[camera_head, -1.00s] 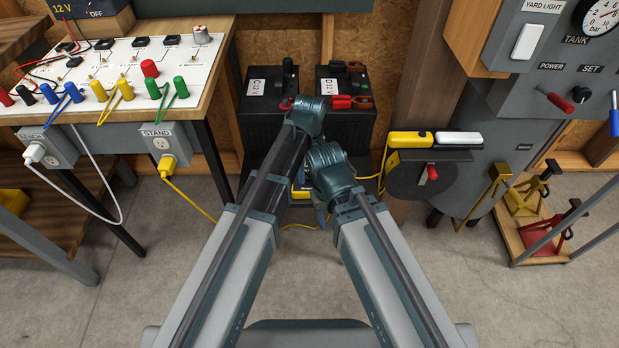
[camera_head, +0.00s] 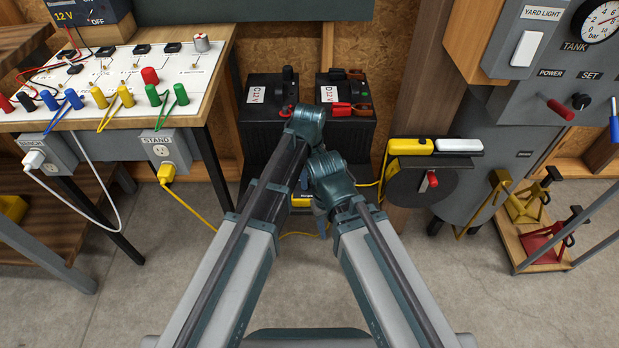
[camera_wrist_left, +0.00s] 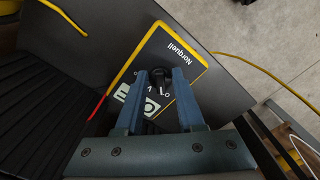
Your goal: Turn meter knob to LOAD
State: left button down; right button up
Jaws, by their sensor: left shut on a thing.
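The meter (camera_wrist_left: 182,62), dark-faced with a yellow edge and the name Norquell, lies in the left wrist view. Its small black knob (camera_wrist_left: 157,86) has a white mark. My left gripper (camera_wrist_left: 164,76) has its two blue fingers on either side of this knob, shut on it. The labels around the knob are small and partly covered, so I cannot read which setting it points at. In the head view only a bit of the yellow meter (camera_head: 300,201) shows behind my arms. My right gripper (camera_head: 321,222) is mostly hidden below its wrist.
Two black batteries (camera_head: 345,128) stand behind my arms. A bench panel (camera_head: 120,85) with coloured plugs is at the left. Red and yellow cables run near the meter.

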pick_arm(q)
jog(key=m, duration=0.4)
jog(key=shift+s+a+m, duration=0.1)
jog(key=shift+a+m, duration=0.05)
jog(key=shift+m, duration=0.25)
jog(key=m, duration=0.4)
jog(key=shift+a, duration=0.15)
jog(key=m, duration=0.4)
jog(key=shift+a+m, duration=0.1)
jog(key=shift+m, duration=0.3)
jog(key=shift+a+m, duration=0.1)
jog(key=shift+m, duration=1.9)
jog(key=c, duration=0.5)
grip_release()
